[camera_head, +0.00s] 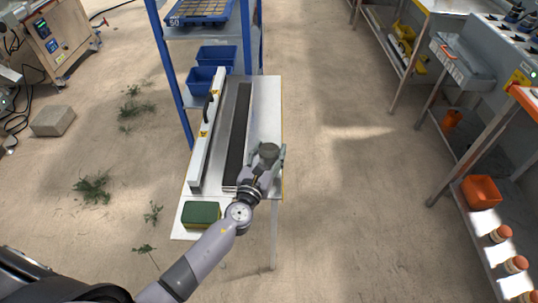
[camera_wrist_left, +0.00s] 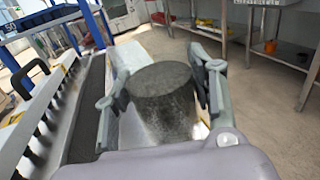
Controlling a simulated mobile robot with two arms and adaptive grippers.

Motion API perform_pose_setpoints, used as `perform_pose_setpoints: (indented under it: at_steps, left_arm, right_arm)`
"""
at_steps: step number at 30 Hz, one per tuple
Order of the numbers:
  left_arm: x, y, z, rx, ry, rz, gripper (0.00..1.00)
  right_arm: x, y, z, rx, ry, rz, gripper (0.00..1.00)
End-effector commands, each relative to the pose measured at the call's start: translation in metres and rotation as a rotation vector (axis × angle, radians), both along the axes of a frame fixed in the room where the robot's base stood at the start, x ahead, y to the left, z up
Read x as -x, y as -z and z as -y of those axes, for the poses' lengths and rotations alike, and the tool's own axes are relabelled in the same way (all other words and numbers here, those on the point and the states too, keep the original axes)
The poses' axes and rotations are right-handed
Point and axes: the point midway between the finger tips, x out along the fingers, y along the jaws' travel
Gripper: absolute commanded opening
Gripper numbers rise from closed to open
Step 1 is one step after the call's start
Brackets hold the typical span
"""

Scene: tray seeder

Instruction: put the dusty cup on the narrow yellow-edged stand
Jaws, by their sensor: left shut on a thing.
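The dusty cup (camera_head: 268,152) is a dark grey, speckled cylinder. My left gripper (camera_head: 267,160) is shut on it, with one finger on each side. In the left wrist view the cup (camera_wrist_left: 163,105) fills the space between the fingers, and its flat grey end faces up toward the camera. The narrow stand (camera_head: 266,105) has a pale top with a thin yellow edge on its right side. The cup is over the right part of this stand. I cannot tell whether it touches the top. My right gripper is not in view.
On the stand are a long white bar (camera_head: 206,140) with a black handle, a dark strip (camera_head: 236,130) and a green sponge-like block (camera_head: 201,213). A blue rack (camera_head: 172,75) with blue bins stands behind. Sandy floor (camera_head: 340,180) is free to the right.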

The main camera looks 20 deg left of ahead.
Motion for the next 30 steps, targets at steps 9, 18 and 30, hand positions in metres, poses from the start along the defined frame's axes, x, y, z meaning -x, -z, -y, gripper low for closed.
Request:
perform_pose_setpoints:
  at_steps: [9,18,30]
  left_arm:
    - [0.0,0.0017,-0.0001,0.0,0.0,0.0,0.53]
    - [0.0001,0.0015,-0.0002,-0.001,0.0,0.0,0.71]
    - [0.0066,-0.0004,-0.0004,-0.001,0.0,-0.001,0.71]
  right_arm:
    - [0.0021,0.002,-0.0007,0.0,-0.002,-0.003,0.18]
    - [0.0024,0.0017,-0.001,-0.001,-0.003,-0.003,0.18]
    - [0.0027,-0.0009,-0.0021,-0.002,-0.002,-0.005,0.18]
